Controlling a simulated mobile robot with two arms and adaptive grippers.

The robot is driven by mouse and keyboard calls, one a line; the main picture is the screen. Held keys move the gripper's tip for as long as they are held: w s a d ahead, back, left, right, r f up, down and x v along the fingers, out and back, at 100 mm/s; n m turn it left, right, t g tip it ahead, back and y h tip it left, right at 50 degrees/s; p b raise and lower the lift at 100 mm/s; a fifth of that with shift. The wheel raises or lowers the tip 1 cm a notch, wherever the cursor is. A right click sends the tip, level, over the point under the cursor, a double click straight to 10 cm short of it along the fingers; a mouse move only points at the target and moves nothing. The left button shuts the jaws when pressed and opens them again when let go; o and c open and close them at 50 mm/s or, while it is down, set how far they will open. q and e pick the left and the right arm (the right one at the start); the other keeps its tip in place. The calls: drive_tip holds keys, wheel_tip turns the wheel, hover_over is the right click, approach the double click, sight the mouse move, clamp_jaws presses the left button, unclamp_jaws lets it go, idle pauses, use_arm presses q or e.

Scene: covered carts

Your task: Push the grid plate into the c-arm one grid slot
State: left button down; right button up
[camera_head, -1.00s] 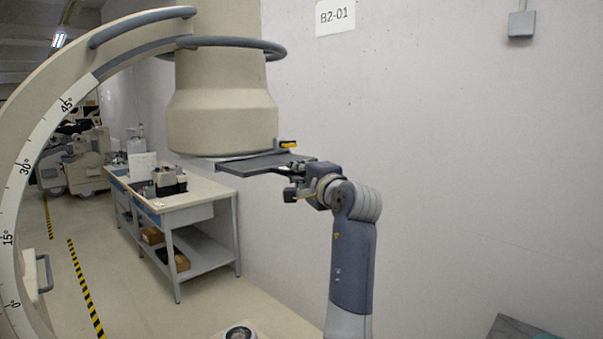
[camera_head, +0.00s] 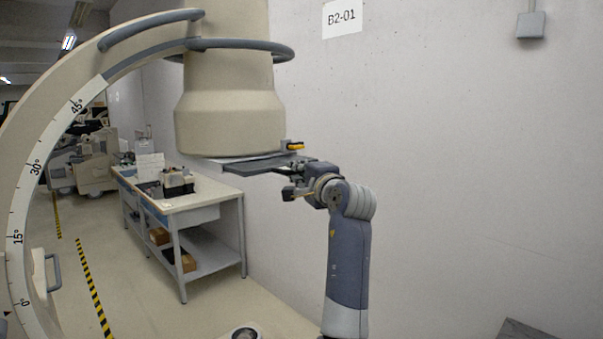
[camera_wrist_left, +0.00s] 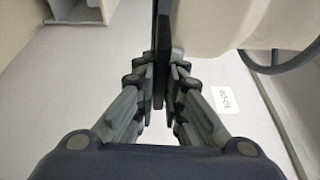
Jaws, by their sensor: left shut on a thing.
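The c-arm one has a large beige head (camera_head: 230,118) on a curved arm marked with degrees. The dark flat grid plate (camera_head: 255,166) lies level at the head's underside, its right part sticking out toward my gripper. My left gripper (camera_head: 297,170) is shut on the plate's outer right end. In the left wrist view the plate (camera_wrist_left: 162,40) shows edge-on between the fingers (camera_wrist_left: 163,88), beside the beige head (camera_wrist_left: 215,25). The slot itself and how deep the plate sits in it are hidden. My right gripper is not in view.
A small yellow-topped part (camera_head: 294,146) sits at the head's lower right edge. A grey rail (camera_head: 245,46) rings the head. A workbench (camera_head: 195,200) with instruments stands behind at left. A plain wall (camera_head: 450,150) lies behind my arm, with free room at right.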

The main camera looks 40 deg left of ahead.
sight(276, 163)
use_arm(q)
drive_tip(key=shift+w+a+r, duration=0.1)
drive_tip(key=shift+w+a, duration=0.05)
drive_tip(key=shift+a, duration=2.15)
drive_tip(key=shift+w+a, duration=0.15)
drive_tip(key=shift+a, duration=2.1)
drive_tip(key=c, duration=1.6)
unclamp_jaws()
drive_tip(key=shift+d, duration=0.1)
drive_tip(key=v, duration=1.2)
